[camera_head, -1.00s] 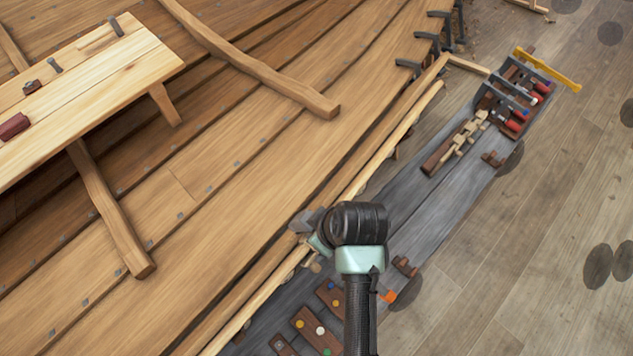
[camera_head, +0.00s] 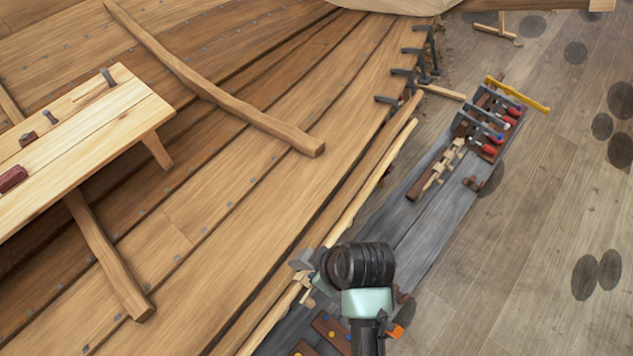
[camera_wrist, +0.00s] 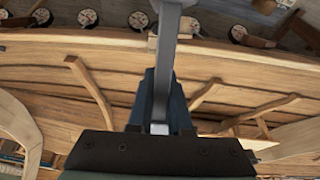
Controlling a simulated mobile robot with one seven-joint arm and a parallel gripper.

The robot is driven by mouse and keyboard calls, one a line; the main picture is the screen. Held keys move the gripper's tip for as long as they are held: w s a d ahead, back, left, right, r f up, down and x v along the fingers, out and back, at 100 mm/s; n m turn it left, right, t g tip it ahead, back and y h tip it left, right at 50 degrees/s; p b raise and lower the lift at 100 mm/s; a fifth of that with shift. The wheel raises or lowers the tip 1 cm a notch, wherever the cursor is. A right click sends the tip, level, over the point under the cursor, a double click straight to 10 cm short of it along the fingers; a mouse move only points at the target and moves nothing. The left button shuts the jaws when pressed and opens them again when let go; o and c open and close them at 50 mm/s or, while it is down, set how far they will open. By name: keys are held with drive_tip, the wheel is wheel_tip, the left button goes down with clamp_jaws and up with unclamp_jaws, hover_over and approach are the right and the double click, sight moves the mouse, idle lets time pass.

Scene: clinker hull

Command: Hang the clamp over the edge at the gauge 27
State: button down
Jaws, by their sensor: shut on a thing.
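My gripper (camera_head: 320,270) is shut on a grey metal clamp (camera_head: 301,260), beside the long wooden edge of the hull (camera_head: 335,232). In the wrist view the clamp's bar (camera_wrist: 166,55) rises from between the blue-grey fingers of my gripper (camera_wrist: 160,112). Several round white-faced gauges (camera_wrist: 138,20) stand in a row along the edge in the wrist view. Their numbers are too small to read, so I cannot tell which is 27. The clamp looks apart from the gauges. My wrist hides part of the edge in the head view.
Several dark clamps (camera_head: 403,74) hang on the far part of the edge. A grey plank (camera_head: 425,215) beside the hull carries wooden pieces and red-handled tools (camera_head: 490,148). A wooden bench (camera_head: 75,135) and loose beams (camera_head: 285,132) lie over the hull.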

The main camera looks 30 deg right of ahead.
drive_tip(key=shift+v, duration=2.2)
drive_tip(key=shift+w+d, duration=0.1)
drive_tip(key=shift+w, duration=0.15)
